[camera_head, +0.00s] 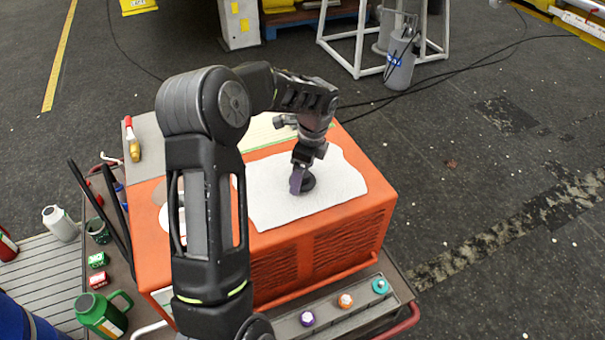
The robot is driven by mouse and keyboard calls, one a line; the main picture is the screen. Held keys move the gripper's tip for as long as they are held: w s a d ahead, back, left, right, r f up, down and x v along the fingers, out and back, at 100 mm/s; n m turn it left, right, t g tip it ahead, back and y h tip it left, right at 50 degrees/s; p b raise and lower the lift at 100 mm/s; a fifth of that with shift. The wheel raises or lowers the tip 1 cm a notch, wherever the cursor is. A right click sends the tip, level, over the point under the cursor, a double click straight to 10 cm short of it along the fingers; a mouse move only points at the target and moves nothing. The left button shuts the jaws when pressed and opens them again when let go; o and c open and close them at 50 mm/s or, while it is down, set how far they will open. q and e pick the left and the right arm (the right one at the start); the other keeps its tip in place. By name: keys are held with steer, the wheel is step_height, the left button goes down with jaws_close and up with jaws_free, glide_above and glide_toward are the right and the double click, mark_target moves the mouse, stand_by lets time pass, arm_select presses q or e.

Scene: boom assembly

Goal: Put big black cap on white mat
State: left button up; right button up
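The white mat (335,187) lies on top of the orange box, slightly wrinkled. The big black cap (308,184) is a small dark round piece at the middle of the mat. It appears to rest on the mat. My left gripper (299,182) points down at the cap, its fingers at the cap's left side and partly covering it. I cannot tell whether the fingers hold the cap or are only beside it. My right gripper is not in view.
The orange box (360,235) stands on a cart. A green jug (103,313) stands lower left. My arm hides the box's left part.

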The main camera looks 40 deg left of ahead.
mark_target(309, 175)
arm_select(q)
step_height(309, 175, up, 11)
steer(key=d, duration=0.1)
steer(key=shift+w+d, duration=0.25)
steer(key=shift+d, duration=0.1)
stand_by(1.5)
